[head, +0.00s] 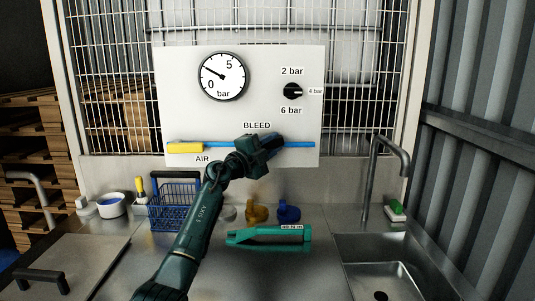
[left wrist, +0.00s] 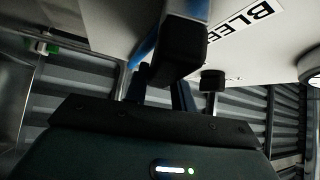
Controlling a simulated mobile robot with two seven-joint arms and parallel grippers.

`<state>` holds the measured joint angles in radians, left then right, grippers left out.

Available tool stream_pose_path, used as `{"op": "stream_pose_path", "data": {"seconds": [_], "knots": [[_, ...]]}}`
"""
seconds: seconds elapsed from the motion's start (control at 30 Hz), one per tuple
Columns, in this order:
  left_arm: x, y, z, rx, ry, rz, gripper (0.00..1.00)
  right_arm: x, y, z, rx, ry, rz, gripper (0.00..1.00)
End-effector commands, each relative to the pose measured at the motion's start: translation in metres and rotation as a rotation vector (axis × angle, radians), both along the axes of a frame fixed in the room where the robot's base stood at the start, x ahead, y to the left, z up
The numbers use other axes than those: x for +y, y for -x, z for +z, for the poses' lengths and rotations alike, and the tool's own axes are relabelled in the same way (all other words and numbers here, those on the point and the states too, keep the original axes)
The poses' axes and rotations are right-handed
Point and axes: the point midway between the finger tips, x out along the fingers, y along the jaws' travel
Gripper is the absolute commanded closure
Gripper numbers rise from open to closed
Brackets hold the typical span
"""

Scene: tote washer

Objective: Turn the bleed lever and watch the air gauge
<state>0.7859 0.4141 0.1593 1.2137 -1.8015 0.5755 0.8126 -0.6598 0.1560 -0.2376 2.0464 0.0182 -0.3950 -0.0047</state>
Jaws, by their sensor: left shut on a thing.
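The white panel (head: 180,105) carries a round air gauge (head: 222,76) marked 0 to 5 bar. Its needle points up and left, between the 0 and the 5. My left gripper (head: 262,148) is shut at the panel, just below the word BLEED. It covers most of the bleed lever, so the lever's angle cannot be told. In the left wrist view a dark block (left wrist: 185,52) stands in front of the fingers, close to the panel and the BLEED label (left wrist: 245,25). My right gripper is out of view.
A yellow AIR handle (head: 185,148) sits left on the blue pipe (head: 300,144). A black knob (head: 292,91) points to 4 bar. On the counter are a blue basket (head: 173,210), a green labelled object (head: 268,238), and a sink (head: 383,265) with a tap (head: 374,165).

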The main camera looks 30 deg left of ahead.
Motion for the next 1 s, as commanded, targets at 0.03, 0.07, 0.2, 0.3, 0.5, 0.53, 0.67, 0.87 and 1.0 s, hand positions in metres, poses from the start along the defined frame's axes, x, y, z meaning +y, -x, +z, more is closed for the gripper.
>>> {"op": "stream_pose_path", "data": {"seconds": [0.03,0.07,0.2,0.3,0.5,0.53,0.67,0.87,1.0], "knots": [[0.001,-0.003,0.0,-0.022,0.042,-0.001,1.0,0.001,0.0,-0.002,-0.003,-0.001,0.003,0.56],[0.001,-0.003,0.002,-0.037,0.065,-0.002,1.0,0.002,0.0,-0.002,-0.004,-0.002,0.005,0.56],[0.003,-0.004,0.007,-0.106,0.178,-0.002,1.0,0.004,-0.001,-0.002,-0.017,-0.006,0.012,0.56],[0.005,-0.002,0.01,-0.157,0.258,-0.001,1.0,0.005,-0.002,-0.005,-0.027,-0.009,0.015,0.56],[0.011,0.001,0.017,-0.259,0.42,-0.003,1.0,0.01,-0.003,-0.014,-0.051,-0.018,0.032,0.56],[0.012,0.002,0.018,-0.273,0.445,-0.003,1.0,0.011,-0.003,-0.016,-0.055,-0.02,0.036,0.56],[0.016,0.005,0.021,-0.339,0.55,-0.003,1.0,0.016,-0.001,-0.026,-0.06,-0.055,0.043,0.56],[0.023,0.01,0.026,-0.439,0.714,-0.005,1.0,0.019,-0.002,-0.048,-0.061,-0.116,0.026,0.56],[0.028,0.013,0.029,-0.506,0.821,-0.006,1.0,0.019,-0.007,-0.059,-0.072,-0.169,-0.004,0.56]]}}
